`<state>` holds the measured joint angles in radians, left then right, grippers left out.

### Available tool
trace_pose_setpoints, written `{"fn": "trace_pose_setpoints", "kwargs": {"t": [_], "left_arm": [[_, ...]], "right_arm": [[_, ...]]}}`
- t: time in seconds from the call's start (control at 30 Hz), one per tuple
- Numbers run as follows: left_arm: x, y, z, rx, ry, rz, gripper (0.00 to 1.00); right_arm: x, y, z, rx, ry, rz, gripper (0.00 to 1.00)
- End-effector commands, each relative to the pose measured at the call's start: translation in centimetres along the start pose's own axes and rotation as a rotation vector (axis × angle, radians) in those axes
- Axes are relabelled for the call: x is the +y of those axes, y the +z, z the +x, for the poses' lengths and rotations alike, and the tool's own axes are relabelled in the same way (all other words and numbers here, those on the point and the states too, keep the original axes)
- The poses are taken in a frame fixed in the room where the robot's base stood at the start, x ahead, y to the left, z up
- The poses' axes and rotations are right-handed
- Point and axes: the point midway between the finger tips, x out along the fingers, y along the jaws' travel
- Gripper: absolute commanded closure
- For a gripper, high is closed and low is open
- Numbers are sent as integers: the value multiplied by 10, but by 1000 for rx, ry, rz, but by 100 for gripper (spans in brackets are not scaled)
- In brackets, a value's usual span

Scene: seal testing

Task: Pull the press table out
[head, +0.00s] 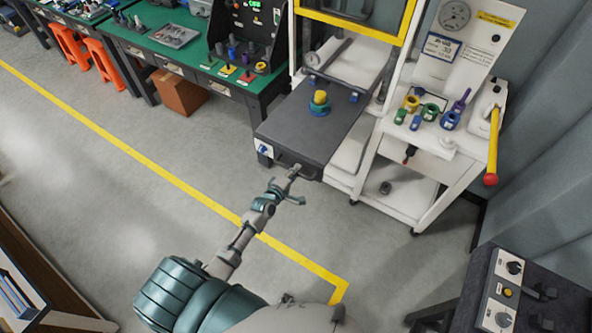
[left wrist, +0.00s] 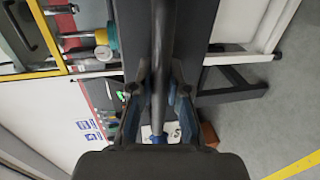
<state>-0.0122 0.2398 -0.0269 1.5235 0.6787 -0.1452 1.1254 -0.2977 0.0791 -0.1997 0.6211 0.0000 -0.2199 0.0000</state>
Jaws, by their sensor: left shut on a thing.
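The press table (head: 290,128) is a dark grey slab that sticks out from the white press frame toward me. A yellow, blue and green fitting (head: 320,104) stands on it. A dark bar handle (head: 300,172) is on its front edge. My left gripper (head: 294,184) is at this handle, its fingers partly overlapping it in the head view. In the left wrist view, the bar handle (left wrist: 159,60) runs between the two fingers of the left gripper (left wrist: 159,90), which is shut on it. My right gripper is not in view.
A white cart (head: 405,190) with coloured fittings stands right of the press table. A green-topped bench (head: 180,65) is at the back left. A control box on a dark stand (head: 505,290) is at the lower right. The floor in front is clear, with a yellow line (head: 170,177).

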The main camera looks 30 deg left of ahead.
Motion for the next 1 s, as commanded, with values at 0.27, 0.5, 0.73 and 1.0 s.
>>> {"fn": "trace_pose_setpoints", "kwargs": {"t": [0.27,0.5,0.73,1.0], "left_arm": [[-10,2,-3,-4,-21,-1,80],[-7,1,-2,-2,-14,0,59],[-5,1,-5,-2,-10,0,59],[-6,1,-45,-1,-11,-1,59]], "right_arm": [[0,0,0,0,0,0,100],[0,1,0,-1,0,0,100],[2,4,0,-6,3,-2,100],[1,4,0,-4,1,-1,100]]}}
